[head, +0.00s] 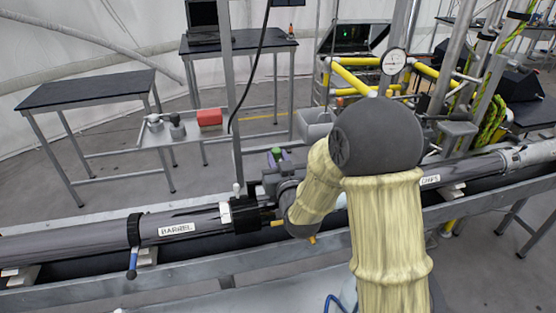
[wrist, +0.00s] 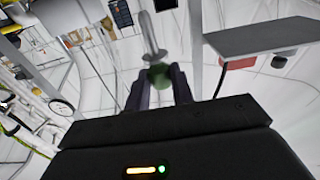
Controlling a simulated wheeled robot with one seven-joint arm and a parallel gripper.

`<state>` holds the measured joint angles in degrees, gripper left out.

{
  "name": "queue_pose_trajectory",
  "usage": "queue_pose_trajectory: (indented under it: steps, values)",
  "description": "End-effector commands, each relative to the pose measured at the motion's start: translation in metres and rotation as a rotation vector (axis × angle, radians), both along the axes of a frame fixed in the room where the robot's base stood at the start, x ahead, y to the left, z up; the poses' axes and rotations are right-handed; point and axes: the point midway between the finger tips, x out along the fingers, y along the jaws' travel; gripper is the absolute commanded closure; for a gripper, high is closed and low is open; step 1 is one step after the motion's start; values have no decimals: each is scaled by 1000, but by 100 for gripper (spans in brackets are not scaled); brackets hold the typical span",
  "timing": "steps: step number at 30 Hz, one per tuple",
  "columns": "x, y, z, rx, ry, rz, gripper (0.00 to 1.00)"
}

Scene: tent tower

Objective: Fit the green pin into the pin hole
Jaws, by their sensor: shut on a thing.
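The green pin has a green head (wrist: 160,76) and a silver shaft that points away from my gripper (wrist: 158,88) in the wrist view. The dark fingers are closed on both sides of the green head. In the head view a small patch of the green pin (head: 277,150) shows just above the long tube, left of my arm. My arm covers much of the middle of the tube assembly. The pin hole cannot be made out in either view. A grey tube labelled BARREL (head: 110,237) ends at a black block (head: 250,211) with a white piece beside it.
A grey rail (head: 80,288) carries the tubes. A black clamp with a blue handle (head: 132,258) sits on the barrel. A round gauge (head: 394,61) rises beyond my arm.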

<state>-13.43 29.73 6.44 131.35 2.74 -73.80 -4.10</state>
Motion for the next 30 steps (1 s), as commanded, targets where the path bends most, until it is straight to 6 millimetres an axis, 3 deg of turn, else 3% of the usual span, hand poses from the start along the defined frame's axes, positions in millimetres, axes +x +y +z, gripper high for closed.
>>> queue_pose_trajectory:
  steps: [15,30]
  values:
    - [0,0,-42,0,0,0,100]
    - [0,0,-45,0,-1,0,100]
